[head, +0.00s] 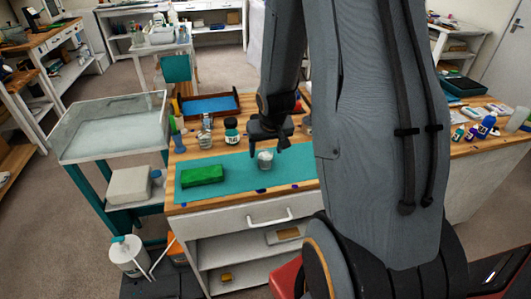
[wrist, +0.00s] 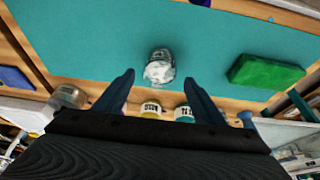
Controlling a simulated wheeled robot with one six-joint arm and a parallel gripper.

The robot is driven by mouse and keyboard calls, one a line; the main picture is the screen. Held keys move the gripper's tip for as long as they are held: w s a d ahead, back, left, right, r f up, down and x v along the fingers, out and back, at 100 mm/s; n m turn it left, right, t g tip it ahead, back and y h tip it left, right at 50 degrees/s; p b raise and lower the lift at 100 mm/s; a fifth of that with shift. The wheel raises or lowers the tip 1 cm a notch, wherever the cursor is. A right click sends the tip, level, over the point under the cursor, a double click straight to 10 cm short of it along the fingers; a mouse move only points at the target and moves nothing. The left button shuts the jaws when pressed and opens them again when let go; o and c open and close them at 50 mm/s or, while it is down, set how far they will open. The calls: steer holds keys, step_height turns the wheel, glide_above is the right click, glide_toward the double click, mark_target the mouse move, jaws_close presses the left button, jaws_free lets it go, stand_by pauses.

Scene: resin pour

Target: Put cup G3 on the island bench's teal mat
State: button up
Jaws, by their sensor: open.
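A small clear cup (head: 265,160) with pale contents stands on the teal mat (head: 225,170) of the wooden bench. It also shows in the wrist view (wrist: 159,66), between and beyond my fingertips; I cannot read a G3 label on it. My gripper (head: 272,137) is open and empty, just above and behind the cup in the head view. In the wrist view my gripper (wrist: 160,78) has its fingers spread on either side of the cup, apart from it. The teal mat (wrist: 95,40) fills much of the wrist view.
A green block (head: 202,175) lies on the mat's left part. Bottles and jars, one white and dark (head: 231,130), stand behind the mat. A blue tray (head: 210,104) lies at the back. The mat between block and cup is clear.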

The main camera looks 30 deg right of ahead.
steer(key=p+v, duration=0.5)
steer(key=v, duration=0.4)
steer(key=s+a+r+n, duration=0.1)
steer(key=s+a+r, duration=0.3)
steer(key=a, duration=0.3)
steer(key=s+a+r+n+g+y, duration=0.1)
steer(key=s+a+r+n, duration=0.1)
steer(key=s+a+r, duration=0.2)
steer(key=s+a, duration=0.3)
steer(key=shift+r+g, duration=0.3)
steer(key=shift+s+a, duration=0.1)
steer(key=shift+a, duration=0.05)
step_height(320, 180, down, 12)
steer(key=g+b, duration=0.1)
steer(key=b, duration=0.9)
steer(key=shift+w, duration=0.3)
